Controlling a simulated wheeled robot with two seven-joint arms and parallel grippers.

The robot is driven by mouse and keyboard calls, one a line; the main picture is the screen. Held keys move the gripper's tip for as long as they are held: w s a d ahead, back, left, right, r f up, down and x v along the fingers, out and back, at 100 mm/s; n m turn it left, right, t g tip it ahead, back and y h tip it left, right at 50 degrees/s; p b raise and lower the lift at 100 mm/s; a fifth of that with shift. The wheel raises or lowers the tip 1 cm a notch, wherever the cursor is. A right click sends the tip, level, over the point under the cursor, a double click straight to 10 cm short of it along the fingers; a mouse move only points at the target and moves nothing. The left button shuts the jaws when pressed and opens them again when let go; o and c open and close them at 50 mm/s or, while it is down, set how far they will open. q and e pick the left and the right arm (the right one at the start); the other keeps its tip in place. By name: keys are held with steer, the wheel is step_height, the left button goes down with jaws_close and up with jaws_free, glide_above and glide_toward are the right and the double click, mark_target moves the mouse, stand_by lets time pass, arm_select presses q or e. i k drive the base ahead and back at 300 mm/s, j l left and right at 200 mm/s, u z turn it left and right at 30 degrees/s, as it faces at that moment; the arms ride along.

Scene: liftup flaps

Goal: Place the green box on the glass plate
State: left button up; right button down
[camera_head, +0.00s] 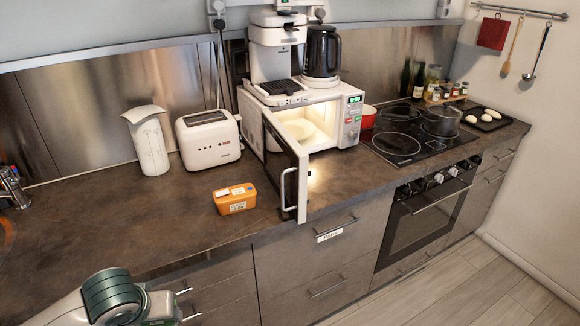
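No green box shows. An orange box (235,198) with white labels sits on the dark countertop, left of the open microwave door. The white microwave (346,122) stands open with its door (288,165) swung out toward the front. A pale round plate (300,135) shows inside the lit cavity, partly hidden by the door; nothing is visible on it. Part of my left arm (113,296) shows at the lower left, below the counter edge. I see no gripper fingers, and my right arm is out of view.
A coffee maker (277,50) and black kettle (322,50) are on the microwave. The cooktop (398,145) is at right. The left counter is mostly clear.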

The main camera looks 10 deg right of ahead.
mark_target(289, 129)
steer(key=i+l, duration=0.1)
steer(key=l, duration=0.5)
steer(key=i+l, duration=0.1)
steer(key=l, duration=0.5)
steer(key=i+l, duration=0.15)
steer(key=l, duration=0.45)
steer(key=i+l+u, duration=0.1)
steer(key=l, duration=0.5)
steer(key=i+l, duration=0.1)
steer(key=l, duration=1.15)
steer(key=i, duration=0.05)
